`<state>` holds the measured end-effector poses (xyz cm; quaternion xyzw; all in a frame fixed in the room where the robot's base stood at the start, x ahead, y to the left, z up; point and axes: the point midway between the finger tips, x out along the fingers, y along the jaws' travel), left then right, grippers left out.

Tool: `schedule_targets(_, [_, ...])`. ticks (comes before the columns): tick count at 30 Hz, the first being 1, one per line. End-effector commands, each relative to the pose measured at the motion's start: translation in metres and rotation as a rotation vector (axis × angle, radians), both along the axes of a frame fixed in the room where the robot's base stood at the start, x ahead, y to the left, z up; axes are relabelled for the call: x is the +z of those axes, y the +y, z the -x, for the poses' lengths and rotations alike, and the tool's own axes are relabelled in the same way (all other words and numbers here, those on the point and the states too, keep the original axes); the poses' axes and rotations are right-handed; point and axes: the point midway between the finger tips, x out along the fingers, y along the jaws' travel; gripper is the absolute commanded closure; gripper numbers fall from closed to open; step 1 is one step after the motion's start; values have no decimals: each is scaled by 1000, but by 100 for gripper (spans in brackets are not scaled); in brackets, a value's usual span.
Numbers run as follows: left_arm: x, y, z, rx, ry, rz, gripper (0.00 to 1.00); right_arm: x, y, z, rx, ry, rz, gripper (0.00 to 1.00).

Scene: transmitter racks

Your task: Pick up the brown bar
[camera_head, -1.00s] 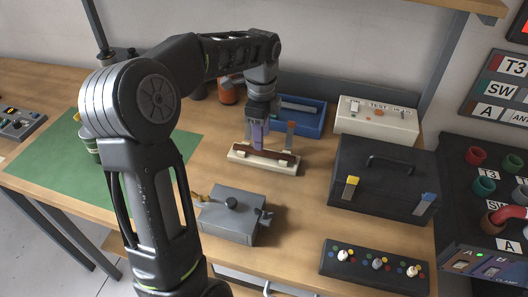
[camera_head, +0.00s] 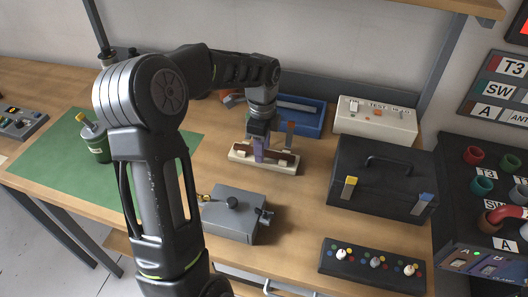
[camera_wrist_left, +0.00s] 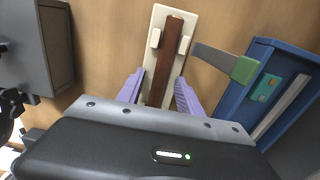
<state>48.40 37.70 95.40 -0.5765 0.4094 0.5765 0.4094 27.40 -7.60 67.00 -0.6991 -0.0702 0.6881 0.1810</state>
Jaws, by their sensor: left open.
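The brown bar (camera_head: 284,160) lies on a cream holder (camera_head: 236,157) with raised side blocks, on the wooden bench. In the left wrist view the brown bar (camera_wrist_left: 164,60) runs lengthwise along the cream holder (camera_wrist_left: 153,58). My left gripper (camera_head: 262,153) is just above the bar in the head view. In the left wrist view my left gripper (camera_wrist_left: 157,88) is open, with one purple finger on each side of the bar. The near end of the bar is hidden by the gripper body. I cannot tell whether the fingers touch the holder.
A blue tray (camera_head: 304,124) is behind the holder and a white test box (camera_head: 375,120) beside it. A black case (camera_head: 380,182) stands to the right, a grey box (camera_head: 231,222) in front. A green can (camera_head: 98,150) stands on the green mat (camera_head: 50,160).

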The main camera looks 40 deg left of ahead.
Motion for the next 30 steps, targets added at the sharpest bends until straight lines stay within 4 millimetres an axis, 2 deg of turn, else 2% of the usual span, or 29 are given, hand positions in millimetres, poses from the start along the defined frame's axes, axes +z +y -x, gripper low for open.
schedule_targets(8, [0,0,0,0,0,0,57,0,0,0,0,0,0,64])
schedule_targets(24, [0,0,0,0,0,0,100,0,0,0,0,0,0,64])
schedule_targets(30, [0,0,0,0,0,0,100,0,0,0,0,0,0,64])
